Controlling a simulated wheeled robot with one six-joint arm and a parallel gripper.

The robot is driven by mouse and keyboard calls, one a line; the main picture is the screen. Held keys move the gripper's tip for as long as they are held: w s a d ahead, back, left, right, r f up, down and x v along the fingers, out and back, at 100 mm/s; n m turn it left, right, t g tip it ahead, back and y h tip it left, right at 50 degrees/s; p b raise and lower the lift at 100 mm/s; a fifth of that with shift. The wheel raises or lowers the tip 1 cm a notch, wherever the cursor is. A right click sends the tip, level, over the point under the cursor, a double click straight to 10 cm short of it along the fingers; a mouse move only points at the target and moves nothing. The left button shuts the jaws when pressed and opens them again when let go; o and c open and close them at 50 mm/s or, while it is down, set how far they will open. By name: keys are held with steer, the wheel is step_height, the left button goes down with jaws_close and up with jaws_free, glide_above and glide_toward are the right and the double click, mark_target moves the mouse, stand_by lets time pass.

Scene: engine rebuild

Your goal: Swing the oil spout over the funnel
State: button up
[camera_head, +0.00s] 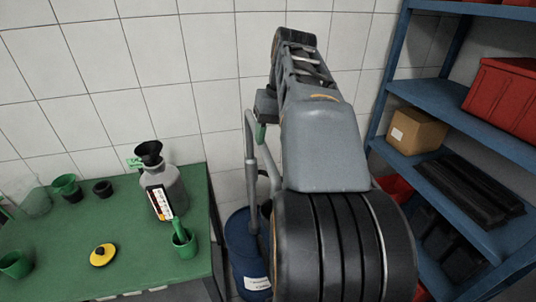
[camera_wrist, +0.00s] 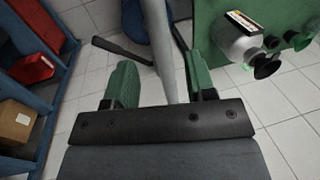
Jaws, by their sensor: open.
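The oil spout (camera_head: 250,150) is a grey pipe rising from a blue drum (camera_head: 247,252) and bent over at its top, left of my arm. My gripper (camera_head: 262,122) is beside the upper pipe, partly hidden by my arm. In the wrist view my gripper (camera_wrist: 160,75) is open, with a green finger on either side of the grey spout pipe (camera_wrist: 158,35). I cannot tell whether either finger touches it. The black funnel (camera_head: 148,151) sits on top of a grey bottle (camera_head: 168,182) on the green table, left of the spout. The funnel also shows in the wrist view (camera_wrist: 266,67).
The green table (camera_head: 125,218) holds a green cup with a tool (camera_head: 184,241), a yellow-and-black disc (camera_head: 102,255) and other cups. Blue shelves (camera_head: 432,98) with a cardboard box (camera_head: 416,131) and red bins stand at the right. A dark bar (camera_wrist: 120,50) shows beside the drum.

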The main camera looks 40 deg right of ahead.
mark_target(268, 154)
steer(key=shift+w+a+f, duration=0.1)
steer(key=shift+a+f, duration=0.15)
steer(key=shift+f, duration=0.95)
steer(key=shift+w+a+f, duration=0.1)
steer(key=shift+a+f, duration=0.1)
steer(key=shift+f, duration=0.95)
steer(key=shift+c, duration=0.5)
jaws_close()
